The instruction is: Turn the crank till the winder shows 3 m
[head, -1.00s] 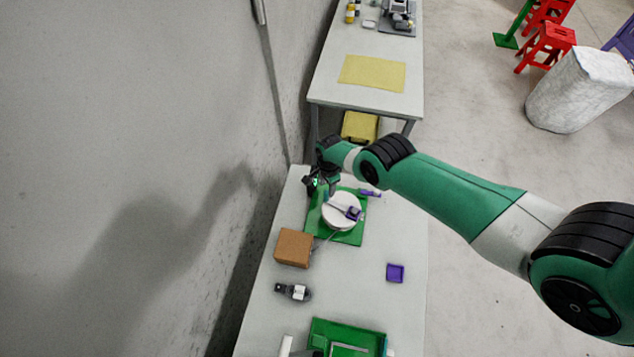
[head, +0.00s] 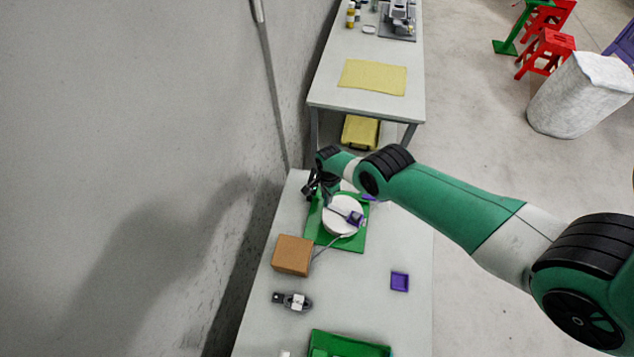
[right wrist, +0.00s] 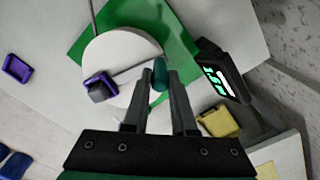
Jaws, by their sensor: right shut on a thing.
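The winder has a white drum (head: 340,229) on a green base (head: 352,243). It also shows in the right wrist view, with a crank bar (right wrist: 130,75) across the drum, a purple block (right wrist: 100,88) at one end and a teal handle (right wrist: 160,72) at the other. My right gripper (right wrist: 160,98) is shut on the teal handle at the drum's edge. In the head view, my right gripper (head: 324,194) is at the drum's far left side. The black display (right wrist: 220,73) shows lit green digits, tilted and too unclear to read surely. My left gripper is out of view.
A brown box (head: 292,255) stands near the winder, with a thin grey cable (head: 326,247) running between them. A grey device (head: 293,301), a purple tray (head: 400,281) and a green tray (head: 345,346) lie nearer. The table's right side is mostly clear.

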